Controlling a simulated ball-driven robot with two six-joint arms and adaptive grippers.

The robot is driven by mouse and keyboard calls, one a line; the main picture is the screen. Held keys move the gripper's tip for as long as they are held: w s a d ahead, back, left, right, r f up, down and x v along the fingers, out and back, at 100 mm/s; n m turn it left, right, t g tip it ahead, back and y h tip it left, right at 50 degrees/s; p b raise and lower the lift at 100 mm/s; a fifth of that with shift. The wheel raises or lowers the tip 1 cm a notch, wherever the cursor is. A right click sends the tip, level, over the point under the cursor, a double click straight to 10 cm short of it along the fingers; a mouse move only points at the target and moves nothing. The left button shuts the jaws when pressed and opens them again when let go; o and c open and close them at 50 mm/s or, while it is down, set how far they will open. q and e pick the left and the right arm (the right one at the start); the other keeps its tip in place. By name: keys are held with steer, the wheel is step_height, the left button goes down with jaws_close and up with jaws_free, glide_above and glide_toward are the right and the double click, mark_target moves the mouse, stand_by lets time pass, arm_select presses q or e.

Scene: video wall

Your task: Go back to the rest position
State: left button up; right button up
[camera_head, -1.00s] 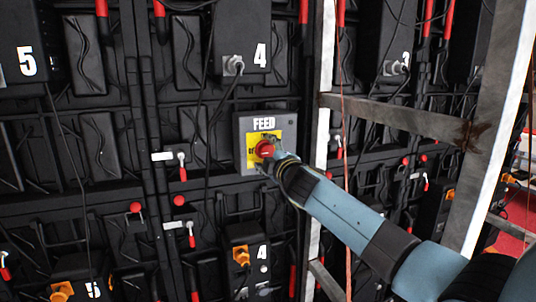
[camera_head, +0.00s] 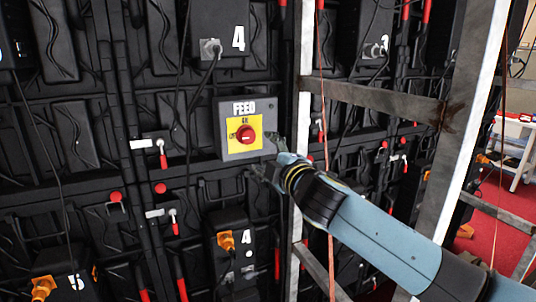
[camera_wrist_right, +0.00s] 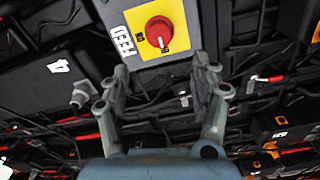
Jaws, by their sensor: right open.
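My right gripper (camera_head: 264,154) is open and empty, just right of and below the grey FEED switch box (camera_head: 232,152) in the head view. The box has a yellow plate (camera_head: 231,135) with a red rotary knob (camera_head: 245,134). In the right wrist view the red knob (camera_wrist_right: 159,32) shows beyond the open fingers (camera_wrist_right: 164,85), apart from them, with nothing between the fingertips. My right arm reaches in from the lower right. My left gripper is not in view.
The black back of the video wall (camera_head: 75,135) fills the left and middle, with hanging cables and red-handled latches. A grey metal frame post (camera_head: 459,130) and a crossbar (camera_head: 375,103) stand close to my right arm. Red floor (camera_head: 490,215) shows at right.

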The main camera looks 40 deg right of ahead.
stand_by(0.5)
steer(key=s+a+f+m+g+b, duration=0.1)
steer(key=s+f+g+b, duration=0.35)
steer(key=f, duration=1.15)
steer(key=s+f+m+g+y+b, duration=0.15)
steer(key=s+f, duration=0.65)
steer(key=f, duration=0.8)
steer(key=s+a+f+m+g+b, duration=0.1)
steer(key=s+f+m+g+b, duration=0.15)
steer(key=s+f, duration=0.85)
steer(key=s+a+f+m+g+y+b, duration=0.1)
steer(key=s+a+f+m+g+b, duration=0.1)
steer(key=s+f, duration=1)
steer(key=s+a+f+m+g+b, duration=0.2)
steer(key=s+f+m+g, duration=0.3)
steer(key=s+f, duration=0.8)
steer(key=s+a+g, duration=0.1)
steer(key=s, duration=0.3)
steer(key=shift+s+a+y, duration=0.15)
steer(key=shift+a+y, duration=0.15)
steer(key=shift+y, duration=0.05)
